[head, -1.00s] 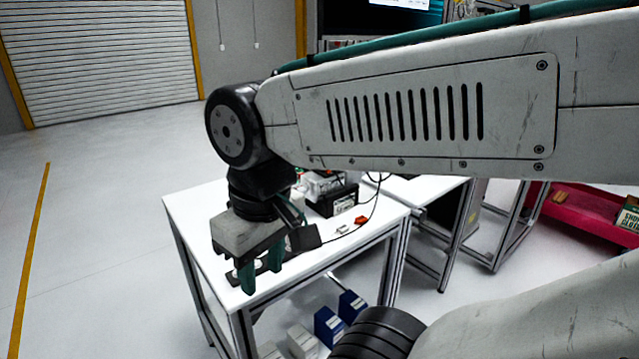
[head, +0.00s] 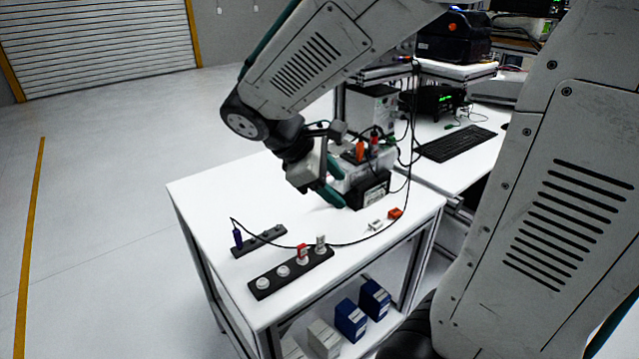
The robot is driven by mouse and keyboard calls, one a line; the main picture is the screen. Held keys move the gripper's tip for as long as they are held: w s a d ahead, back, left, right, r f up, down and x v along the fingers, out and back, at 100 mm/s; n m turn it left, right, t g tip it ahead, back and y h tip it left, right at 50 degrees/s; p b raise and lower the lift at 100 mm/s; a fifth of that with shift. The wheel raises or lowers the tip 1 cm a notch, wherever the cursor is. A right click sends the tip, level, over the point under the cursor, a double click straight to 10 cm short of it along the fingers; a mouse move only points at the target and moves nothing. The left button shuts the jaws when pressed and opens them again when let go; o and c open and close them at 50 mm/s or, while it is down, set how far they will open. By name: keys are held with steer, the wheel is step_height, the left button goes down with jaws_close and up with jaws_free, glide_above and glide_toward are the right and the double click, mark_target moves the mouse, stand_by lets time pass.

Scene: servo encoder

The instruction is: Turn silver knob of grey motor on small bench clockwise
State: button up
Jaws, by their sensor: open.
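The small bench (head: 215,190) has a white top and a metal frame. On its back right part stands a grey and black unit (head: 370,190) with red and orange plugs on top; it may be the grey motor, but I cannot tell for sure. My gripper (head: 345,187) has green fingers, is open and empty, and points to the right at the unit's left side. Whether the fingers touch it cannot be told.
Two black strips with sockets, a front one (head: 290,275) and a back one (head: 260,240), lie on the bench. A red connector (head: 395,213) and a thin black cable lie nearby. A desk with a keyboard (head: 455,143) stands behind. The bench's left side is clear.

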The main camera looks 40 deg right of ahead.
steer(key=w+f+n+h, duration=0.3)
steer(key=w+n, duration=0.1)
steer(key=w, duration=0.2)
steer(key=n+t+h, duration=0.2)
steer(key=n+h, duration=0.1)
steer(key=n, duration=0.3)
glide_toward(328, 182)
steer(key=w+f, duration=0.1)
steer(key=f, duration=0.1)
steer(key=x, duration=0.7)
steer(key=shift+d+n, duration=0.3)
steer(key=shift+d, duration=0.15)
steer(key=shift+w+r, duration=0.1)
steer(key=shift+r, duration=0.05)
steer(key=c, duration=1)
